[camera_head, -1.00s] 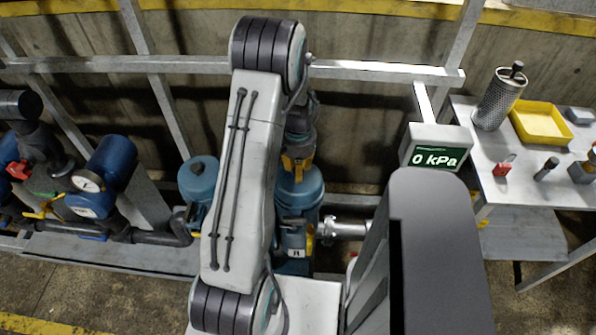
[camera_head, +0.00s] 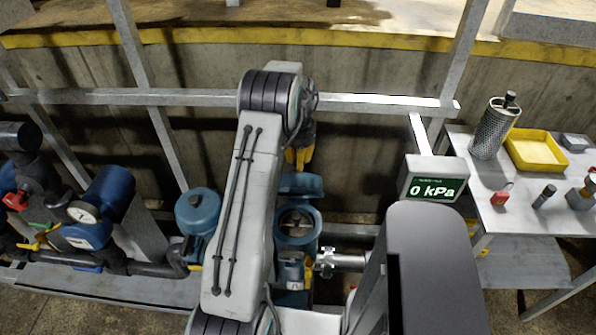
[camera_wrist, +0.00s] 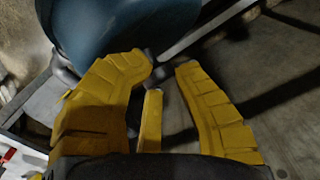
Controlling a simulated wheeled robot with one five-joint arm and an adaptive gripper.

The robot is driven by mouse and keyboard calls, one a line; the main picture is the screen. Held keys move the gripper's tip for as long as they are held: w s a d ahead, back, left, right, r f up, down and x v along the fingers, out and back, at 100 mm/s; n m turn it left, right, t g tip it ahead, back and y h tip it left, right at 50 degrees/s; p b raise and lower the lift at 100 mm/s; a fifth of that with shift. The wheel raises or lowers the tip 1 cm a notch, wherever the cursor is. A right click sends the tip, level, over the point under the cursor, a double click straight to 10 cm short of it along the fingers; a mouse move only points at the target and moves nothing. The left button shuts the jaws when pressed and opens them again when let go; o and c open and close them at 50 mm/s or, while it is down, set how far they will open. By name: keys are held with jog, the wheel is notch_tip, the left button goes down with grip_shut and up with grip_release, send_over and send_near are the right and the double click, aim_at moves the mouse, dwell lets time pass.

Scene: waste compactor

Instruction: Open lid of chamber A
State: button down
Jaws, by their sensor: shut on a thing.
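A blue cylindrical chamber (camera_head: 311,232) stands just right of my arm in the head view. Its label is too small to read surely. Its round mouth is exposed, and its blue lid (camera_head: 300,185) is raised at the back. My gripper (camera_head: 300,158), with yellow fingers, is at the raised lid, behind and above the mouth. In the wrist view the blue lid (camera_wrist: 120,25) fills the top, and my yellow fingers (camera_wrist: 163,70) are closed in at its edge. The exact contact is dark and hard to see. My arm hides the chamber's left side.
A second blue chamber (camera_head: 197,212) with its lid down stands to the left. A display (camera_head: 434,181) reads 0 kPa. Blue pipework with a gauge (camera_head: 83,212) is at far left. A side table (camera_head: 520,205) at right holds a yellow tray (camera_head: 536,149) and a mesh cylinder (camera_head: 495,128).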

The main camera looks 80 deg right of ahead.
jog(key=d+f, duration=0.4)
jog(key=d, duration=0.3)
jog(key=shift+w+f, duration=0.2)
jog(key=shift+f, duration=0.15)
dwell(0.4)
jog(key=c, duration=0.9)
grip_release()
jog(key=shift+o, duration=0.2)
notch_tip(320, 180, up, 14)
jog(key=d, duration=0.1)
jog(key=shift+r, duration=0.15)
jog(key=shift+w, duration=0.1)
dwell(0.3)
